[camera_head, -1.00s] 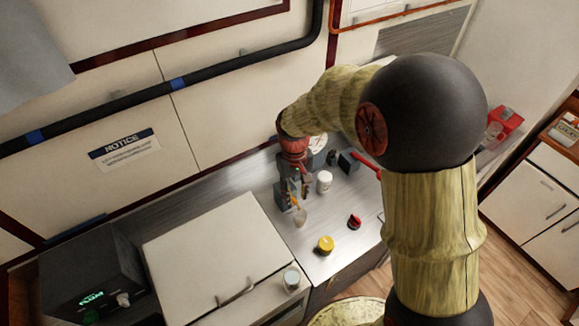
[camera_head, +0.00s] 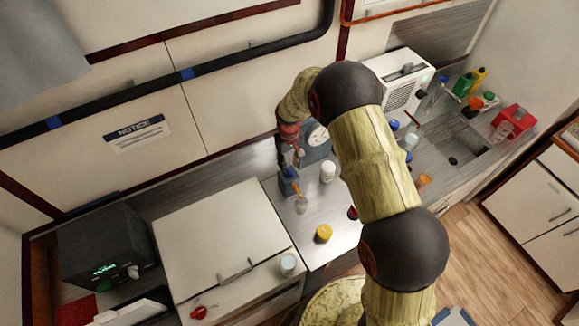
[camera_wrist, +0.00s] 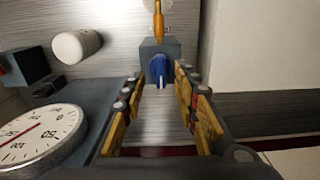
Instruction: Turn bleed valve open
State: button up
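A blue knob (camera_wrist: 157,70) with a pale pointer line sits on a small grey block (camera_wrist: 173,50), likely the bleed valve. In the head view, the blue knob (camera_head: 288,172) shows just below my gripper (camera_head: 291,157). In the wrist view, my gripper (camera_wrist: 158,78) is open, with one yellow-padded finger on each side of the line to the knob. Nothing is between the fingers. The knob appears ahead of the fingertips; contact cannot be confirmed. A round white dial gauge (camera_wrist: 38,133) sits on a grey body to the left.
A white bottle (camera_head: 328,172) and a yellow-topped item (camera_head: 323,233) stand on the metal counter (camera_head: 262,168). A white cabinet (camera_head: 215,235) is left of the block.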

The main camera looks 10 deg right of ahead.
aim_at(289, 170)
jog(key=shift+f, duration=1.5)
jog(key=shift+c, duration=0.7)
grip_shut()
